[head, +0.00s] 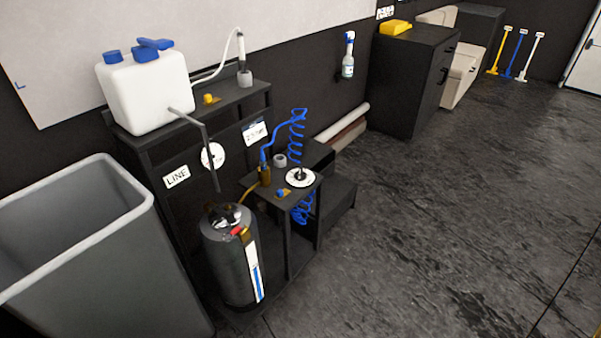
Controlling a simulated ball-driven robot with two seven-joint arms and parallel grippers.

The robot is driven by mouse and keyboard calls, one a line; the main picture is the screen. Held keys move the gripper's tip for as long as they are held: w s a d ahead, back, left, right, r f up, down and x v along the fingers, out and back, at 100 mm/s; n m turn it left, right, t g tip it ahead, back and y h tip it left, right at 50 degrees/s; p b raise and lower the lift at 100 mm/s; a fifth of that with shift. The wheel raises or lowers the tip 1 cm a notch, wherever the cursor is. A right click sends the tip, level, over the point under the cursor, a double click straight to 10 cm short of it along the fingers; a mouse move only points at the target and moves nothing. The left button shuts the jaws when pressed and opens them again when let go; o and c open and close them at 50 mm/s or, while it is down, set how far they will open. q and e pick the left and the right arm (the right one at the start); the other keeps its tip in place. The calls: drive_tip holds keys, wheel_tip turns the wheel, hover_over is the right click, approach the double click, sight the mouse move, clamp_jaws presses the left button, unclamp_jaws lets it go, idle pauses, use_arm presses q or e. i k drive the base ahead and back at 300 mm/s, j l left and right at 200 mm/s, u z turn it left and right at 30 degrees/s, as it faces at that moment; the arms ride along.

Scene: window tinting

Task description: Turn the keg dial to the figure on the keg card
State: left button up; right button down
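A dark cylindrical keg (229,265) stands on a low base at the front of a black rack, with a red part and a blue-and-white strip on it. A white round dial (300,178) with a dark centre lies on a small black stand right of the keg. A white round gauge face (218,156) is on the rack behind, partly covered by a grey bent rod. A card with a blue top (254,133) hangs on the rack; its figure is too small to read. Another card (176,176) reads LINE. Neither of my grippers is in view.
A large grey bin (132,220) stands left of the keg. A white tank (150,92) with blue caps sits on the rack top (215,108). A coiled blue hose (297,135) rises above the stand. The dark floor (430,210) to the right is clear.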

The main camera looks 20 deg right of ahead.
sight(299, 175)
drive_tip(key=i+l, duration=0.15)
drive_tip(key=i, duration=0.4)
drive_tip(key=i+z, duration=0.15)
drive_tip(key=z, duration=0.3)
drive_tip(key=i+z, duration=0.1)
drive_tip(key=z, duration=0.4)
drive_tip(key=i+z, duration=0.15)
drive_tip(key=z, duration=0.3)
